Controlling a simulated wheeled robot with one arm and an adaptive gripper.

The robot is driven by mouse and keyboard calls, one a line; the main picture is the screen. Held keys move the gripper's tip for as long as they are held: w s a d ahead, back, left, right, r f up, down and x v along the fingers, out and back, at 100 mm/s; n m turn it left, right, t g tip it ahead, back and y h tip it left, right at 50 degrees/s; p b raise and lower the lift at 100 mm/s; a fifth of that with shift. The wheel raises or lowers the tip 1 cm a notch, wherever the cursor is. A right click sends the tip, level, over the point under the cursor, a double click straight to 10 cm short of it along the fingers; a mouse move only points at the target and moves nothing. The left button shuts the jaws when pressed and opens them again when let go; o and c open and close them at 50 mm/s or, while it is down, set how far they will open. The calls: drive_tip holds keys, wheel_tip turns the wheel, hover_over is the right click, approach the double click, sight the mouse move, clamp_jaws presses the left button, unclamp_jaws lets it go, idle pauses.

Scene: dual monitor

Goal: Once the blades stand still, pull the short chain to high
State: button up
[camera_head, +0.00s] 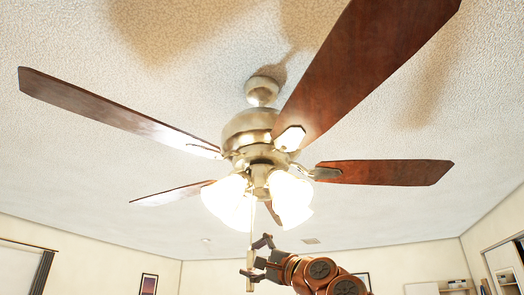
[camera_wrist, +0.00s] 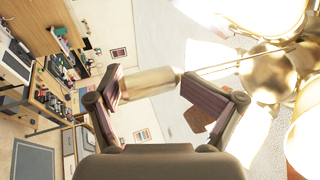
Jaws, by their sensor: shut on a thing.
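The ceiling fan (camera_head: 250,130) has a brass body, wooden blades (camera_head: 385,172) and lit glass shades (camera_head: 292,197). The blades look sharp, without blur. A thin pull chain (camera_head: 252,228) hangs below the shades. In the wrist view the chain (camera_wrist: 222,66) runs from the fan to a brass cylindrical pull (camera_wrist: 150,83). My gripper (camera_head: 250,260) is below the shades, with its fingers around the pull. The wrist view shows the gripper (camera_wrist: 160,88) shut on it, one finger at each side. I see one chain clearly; whether it is the short one I cannot tell.
The lit shades (camera_wrist: 212,60) are close to the gripper in the wrist view. The textured ceiling (camera_head: 60,160) is above. A curtain (camera_head: 42,272), framed pictures (camera_head: 148,284) and shelves (camera_head: 456,285) are at the walls, far from the arm.

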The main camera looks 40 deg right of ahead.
drive_tip(key=shift+f, duration=0.2)
drive_tip(key=shift+f+b, duration=0.1)
drive_tip(key=shift+b, duration=0.2)
drive_tip(key=shift+o, duration=1)
drive_tip(key=shift+c, duration=0.8)
drive_tip(key=shift+s+f+b, duration=0.15)
drive_tip(key=shift+s+b, duration=0.2)
drive_tip(key=shift+s, duration=0.05)
drive_tip(key=b+v, duration=0.3)
drive_tip(key=v, duration=0.4)
